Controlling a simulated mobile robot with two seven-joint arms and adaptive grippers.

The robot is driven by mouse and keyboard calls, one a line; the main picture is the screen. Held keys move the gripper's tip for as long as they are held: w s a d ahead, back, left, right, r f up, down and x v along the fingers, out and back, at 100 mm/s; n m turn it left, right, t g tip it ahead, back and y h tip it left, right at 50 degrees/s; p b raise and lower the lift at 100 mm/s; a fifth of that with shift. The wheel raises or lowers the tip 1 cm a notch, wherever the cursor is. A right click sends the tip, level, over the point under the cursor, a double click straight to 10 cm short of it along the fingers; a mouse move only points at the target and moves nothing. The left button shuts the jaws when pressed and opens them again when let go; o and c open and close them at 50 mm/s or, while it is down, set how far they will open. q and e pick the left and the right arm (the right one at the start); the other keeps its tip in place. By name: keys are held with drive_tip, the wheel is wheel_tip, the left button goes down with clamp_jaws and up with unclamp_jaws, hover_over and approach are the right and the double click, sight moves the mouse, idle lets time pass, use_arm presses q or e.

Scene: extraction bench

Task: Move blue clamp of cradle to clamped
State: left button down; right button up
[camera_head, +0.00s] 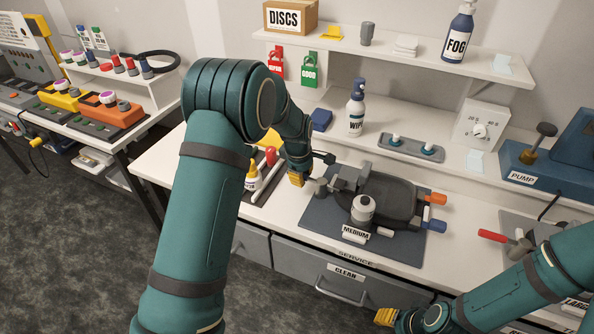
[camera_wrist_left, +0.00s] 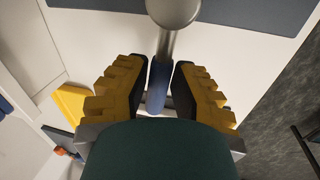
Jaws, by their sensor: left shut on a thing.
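The cradle (camera_head: 384,200) is a dark grey fixture on a blue-grey mat. A grey post (camera_head: 320,187) stands at its left, by my left gripper (camera_head: 297,179). Another blue handle (camera_head: 434,226) and an orange one (camera_head: 435,198) stick out at the cradle's right. My right gripper (camera_head: 385,317) is low, in front of the drawers, away from the cradle.
A cylinder (camera_head: 362,208) and a MEDIUM label (camera_head: 355,234) are at the cradle's front. The WIPE bottle (camera_head: 356,112) stands behind. A red handle (camera_head: 491,236) lies right of the cradle.

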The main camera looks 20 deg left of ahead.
use_arm(q)
drive_tip(key=shift+s+f+n, duration=0.15)
drive_tip(key=shift+s+n, duration=0.3)
drive_tip(key=shift+n, duration=0.15)
drive_tip(key=c, duration=0.8)
unclamp_jaws()
drive_tip(key=shift+o, duration=0.2)
drive_tip(key=shift+w, duration=0.1)
drive_tip(key=shift+r, duration=0.3)
wheel_tip(320, 180, up, 11)
drive_tip(key=s, duration=0.2)
drive_tip(key=shift+s+r, duration=0.15)
drive_tip(key=shift+s, duration=0.05)
